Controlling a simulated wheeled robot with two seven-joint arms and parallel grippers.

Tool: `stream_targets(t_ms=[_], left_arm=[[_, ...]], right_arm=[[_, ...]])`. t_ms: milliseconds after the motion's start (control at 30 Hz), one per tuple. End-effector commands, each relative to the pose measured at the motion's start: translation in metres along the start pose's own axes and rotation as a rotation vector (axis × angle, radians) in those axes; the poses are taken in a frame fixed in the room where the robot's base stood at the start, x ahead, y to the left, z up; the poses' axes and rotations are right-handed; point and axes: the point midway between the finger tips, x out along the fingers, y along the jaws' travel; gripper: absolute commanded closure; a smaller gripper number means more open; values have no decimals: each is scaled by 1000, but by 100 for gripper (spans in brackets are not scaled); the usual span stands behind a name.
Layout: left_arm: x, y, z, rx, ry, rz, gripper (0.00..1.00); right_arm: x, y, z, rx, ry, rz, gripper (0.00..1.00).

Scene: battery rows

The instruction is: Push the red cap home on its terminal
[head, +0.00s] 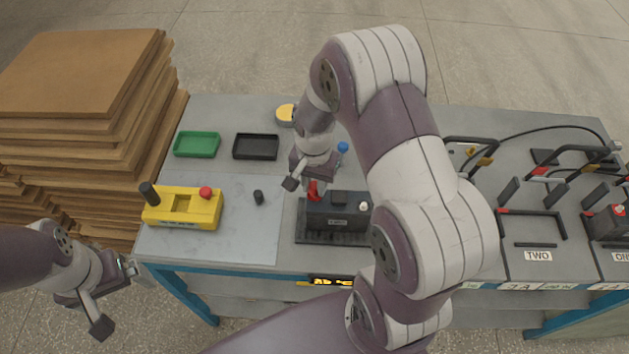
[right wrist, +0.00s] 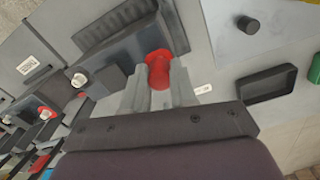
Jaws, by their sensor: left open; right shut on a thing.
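The red cap (head: 313,188) is at the left end of the dark battery (head: 345,212) in the head view. The battery sits on a black tray (head: 318,237) and has a pale terminal at its other end. My right gripper (head: 308,183) is shut on the red cap. In the right wrist view the cap (right wrist: 158,70) is between the two fingers, right beside the battery's edge. The terminal under it is hidden, so I cannot tell how far down the cap sits. My left gripper (head: 117,297) is open and empty, off the table's front left corner.
A yellow box (head: 182,209) with red and black knobs stands at the left. A small black cap (head: 258,197) lies beside it. Green (head: 197,144) and black (head: 256,147) trays are behind. Battery bays (head: 537,240) fill the right. My right arm hides the table's middle.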

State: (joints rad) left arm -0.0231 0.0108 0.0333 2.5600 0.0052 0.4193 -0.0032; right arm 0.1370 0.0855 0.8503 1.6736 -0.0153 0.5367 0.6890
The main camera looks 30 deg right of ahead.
Motion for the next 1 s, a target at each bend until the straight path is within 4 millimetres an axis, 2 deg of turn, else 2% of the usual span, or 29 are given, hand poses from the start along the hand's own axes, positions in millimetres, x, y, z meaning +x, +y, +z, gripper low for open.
stream_targets(t_ms=[1000], left_arm=[[5,0,0,0,0,0,1]], right_arm=[[8,0,0,0,0,0,100]])
